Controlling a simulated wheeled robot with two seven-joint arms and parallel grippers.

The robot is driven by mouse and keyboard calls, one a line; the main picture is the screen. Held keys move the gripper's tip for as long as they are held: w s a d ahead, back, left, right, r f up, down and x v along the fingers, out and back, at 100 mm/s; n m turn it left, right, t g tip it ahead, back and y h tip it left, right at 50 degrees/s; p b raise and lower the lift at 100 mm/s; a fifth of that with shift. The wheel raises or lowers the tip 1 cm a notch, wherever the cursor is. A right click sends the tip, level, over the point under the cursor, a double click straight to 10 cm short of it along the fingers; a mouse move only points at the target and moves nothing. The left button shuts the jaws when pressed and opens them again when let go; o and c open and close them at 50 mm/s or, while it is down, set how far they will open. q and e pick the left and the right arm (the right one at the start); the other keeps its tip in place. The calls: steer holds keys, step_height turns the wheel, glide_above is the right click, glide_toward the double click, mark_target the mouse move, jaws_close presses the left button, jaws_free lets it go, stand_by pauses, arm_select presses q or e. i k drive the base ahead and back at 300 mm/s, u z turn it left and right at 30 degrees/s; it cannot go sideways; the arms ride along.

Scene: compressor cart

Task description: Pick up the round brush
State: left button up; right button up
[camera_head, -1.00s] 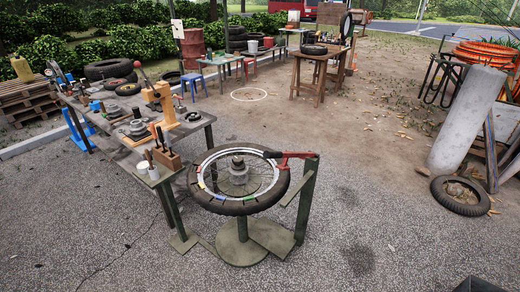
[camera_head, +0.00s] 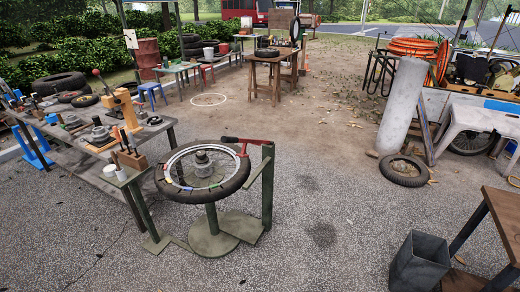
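I cannot make out the round brush for certain; items on the benches are too small to tell apart. The long workbench (camera_head: 88,172) at the left carries several small tools and parts. A wooden block (camera_head: 131,160) with upright dark-handled tools stands at its near end, next to a white cup (camera_head: 109,171). An orange press (camera_head: 124,108) stands behind them. Neither of my grippers is in view.
A tyre-changing stand (camera_head: 211,243) with a spoked wheel (camera_head: 203,168) is in front. A grey bin (camera_head: 420,262) and wooden table (camera_head: 503,215) are at the lower right. A loose tyre (camera_head: 404,171) lies by a grey cylinder (camera_head: 402,105). Open gravel (camera_head: 320,200) lies between.

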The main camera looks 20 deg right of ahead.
mark_target(112, 154)
steer(key=z, duration=0.6)
steer(key=i, duration=1.1)
steer(key=u, duration=1.5)
